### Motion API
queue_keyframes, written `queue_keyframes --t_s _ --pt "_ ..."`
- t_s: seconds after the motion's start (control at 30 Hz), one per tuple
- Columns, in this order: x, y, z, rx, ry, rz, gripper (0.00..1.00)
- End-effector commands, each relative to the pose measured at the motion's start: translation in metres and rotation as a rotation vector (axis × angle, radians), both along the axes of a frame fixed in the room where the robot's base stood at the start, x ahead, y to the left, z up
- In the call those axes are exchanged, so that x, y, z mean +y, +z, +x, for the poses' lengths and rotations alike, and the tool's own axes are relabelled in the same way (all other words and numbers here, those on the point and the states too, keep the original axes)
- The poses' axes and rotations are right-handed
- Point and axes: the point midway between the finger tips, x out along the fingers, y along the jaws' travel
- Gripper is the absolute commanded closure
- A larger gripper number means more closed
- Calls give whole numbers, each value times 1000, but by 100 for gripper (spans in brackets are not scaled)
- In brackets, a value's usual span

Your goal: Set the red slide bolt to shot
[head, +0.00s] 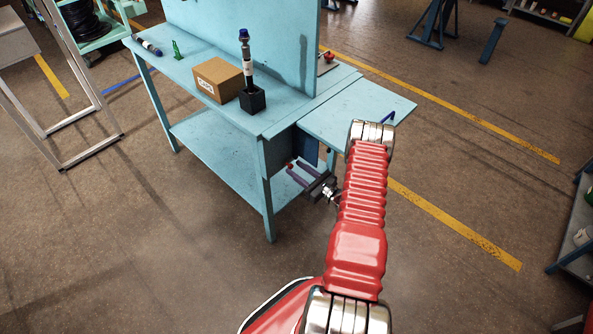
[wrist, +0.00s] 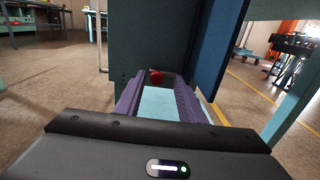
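A round red knob (wrist: 156,76), which looks like the handle of the slide bolt, is on the teal side face (wrist: 150,30) of the bench. It shows small in the head view (head: 290,165). My gripper (wrist: 157,84) is open, with its two purple fingers pointing at the knob. The knob appears between or just beyond the fingertips; I cannot tell whether either finger touches it. The bolt's bar and its keeper are too small or hidden, so its position cannot be read.
A dark blue panel (wrist: 217,45) stands close to the right of my fingers. The teal bench (head: 200,75) carries a cardboard box (head: 218,79), a black block (head: 252,98) with an upright tool, and a side leaf (head: 355,108). Another red knob (head: 329,57) is behind the backboard. Floor in front is clear.

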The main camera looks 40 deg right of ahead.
Motion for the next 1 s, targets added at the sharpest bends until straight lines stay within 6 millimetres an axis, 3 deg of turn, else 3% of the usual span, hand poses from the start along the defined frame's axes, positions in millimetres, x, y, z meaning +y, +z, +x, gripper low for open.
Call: queue_keyframes --t_s 0.7,1.0 --pt "-12 -1 -106 1 -3 0 64" --pt "-14 -1 -132 0 -1 -1 64"
